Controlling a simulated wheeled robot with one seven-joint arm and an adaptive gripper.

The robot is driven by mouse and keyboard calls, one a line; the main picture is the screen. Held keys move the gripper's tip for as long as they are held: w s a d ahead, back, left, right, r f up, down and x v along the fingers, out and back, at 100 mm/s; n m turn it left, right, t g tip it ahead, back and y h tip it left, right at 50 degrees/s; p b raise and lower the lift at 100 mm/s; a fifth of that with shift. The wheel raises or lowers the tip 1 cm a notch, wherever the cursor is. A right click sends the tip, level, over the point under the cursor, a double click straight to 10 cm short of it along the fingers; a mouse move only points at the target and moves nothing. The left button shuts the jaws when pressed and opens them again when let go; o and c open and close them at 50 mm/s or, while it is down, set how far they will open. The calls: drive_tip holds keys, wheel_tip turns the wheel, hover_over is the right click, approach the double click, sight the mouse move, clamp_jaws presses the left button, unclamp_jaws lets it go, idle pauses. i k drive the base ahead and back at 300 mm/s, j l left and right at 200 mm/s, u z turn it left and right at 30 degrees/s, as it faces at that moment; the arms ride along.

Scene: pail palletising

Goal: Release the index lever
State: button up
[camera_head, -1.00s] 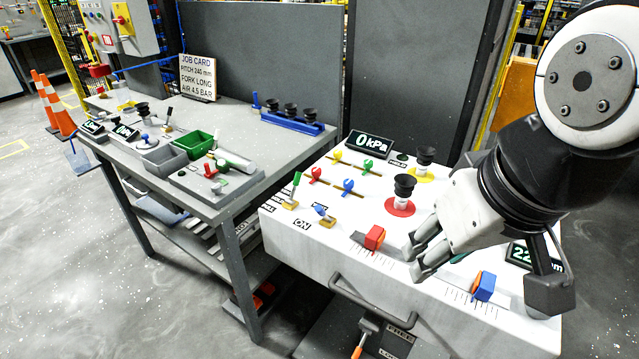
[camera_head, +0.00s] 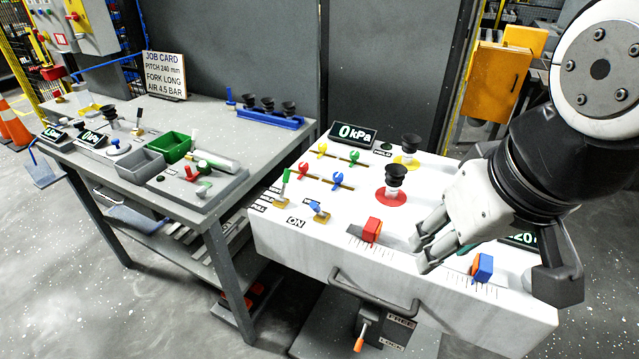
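An orange-tipped lever (camera_head: 361,338) hangs on a dark bracket below the white console's front, beside a plate (camera_head: 397,330) marked FREE and LOCK. I take it for the index lever; its tip lies nearer the LOCK end, but its setting is unclear. My gripper (camera_head: 421,256) is above the right half of the console top, above and to the right of the lever and well apart from it. Its two pale fingers look spread, with nothing visible between them.
The white console (camera_head: 300,245) carries a red slider (camera_head: 371,229), a blue slider (camera_head: 483,266), black suction cups and small coloured valves. A dark bar handle (camera_head: 375,298) juts from its front above the lever. A grey workbench (camera_head: 225,190) stands left. Floor at the lower left is clear.

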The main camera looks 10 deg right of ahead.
sight(358, 345)
drive_tip(key=k+j+z, duration=0.1)
drive_tip(key=j+z, duration=0.2)
drive_tip(key=k+j+z, duration=0.15)
drive_tip(key=j+z, duration=0.15)
drive_tip(key=j, duration=0.15)
drive_tip(key=l+u, duration=0.2)
drive_tip(key=l, duration=0.4)
drive_tip(key=k+l+u, duration=0.15)
drive_tip(key=l, duration=0.45)
drive_tip(key=k+j+u, duration=0.2)
drive_tip(key=u, duration=0.15)
drive_tip(key=k+j+u, duration=0.2)
drive_tip(key=u, duration=0.2)
